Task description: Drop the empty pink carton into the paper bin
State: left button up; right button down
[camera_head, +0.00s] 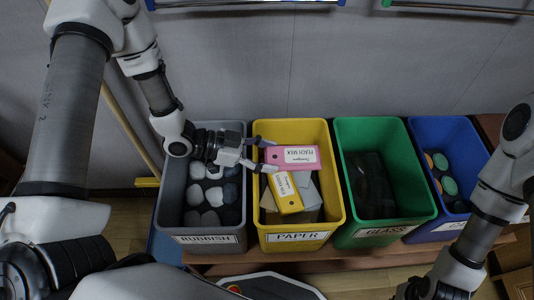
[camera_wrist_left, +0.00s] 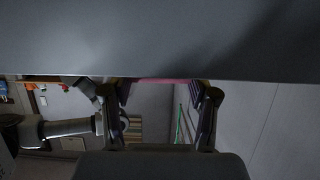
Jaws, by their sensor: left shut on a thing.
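The pink carton (camera_head: 293,156) with a white label lies level over the rear half of the yellow paper bin (camera_head: 335,215). My left gripper (camera_head: 262,154) reaches in from the left, and its fingers are shut on the carton's left end. In the left wrist view a thin pink strip of the carton (camera_wrist_left: 165,80) shows between the fingers, and a broad grey surface hides the rest. The bin's front label reads PAPER. My right arm comes in at the lower right, with its gripper end at the bottom edge and its fingers not clearly seen.
A yellow carton (camera_head: 284,191) and pale pieces lie inside the paper bin. The grey rubbish bin (camera_head: 172,205) with rounded lumps stands left, the green glass bin (camera_head: 420,185) right, and a blue bin (camera_head: 462,138) with round lids beyond. A wall rises close behind.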

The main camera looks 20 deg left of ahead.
pick_arm(q)
jog(key=o, duration=0.9)
jog(key=v, duration=1.2)
jog(key=shift+s, duration=0.1)
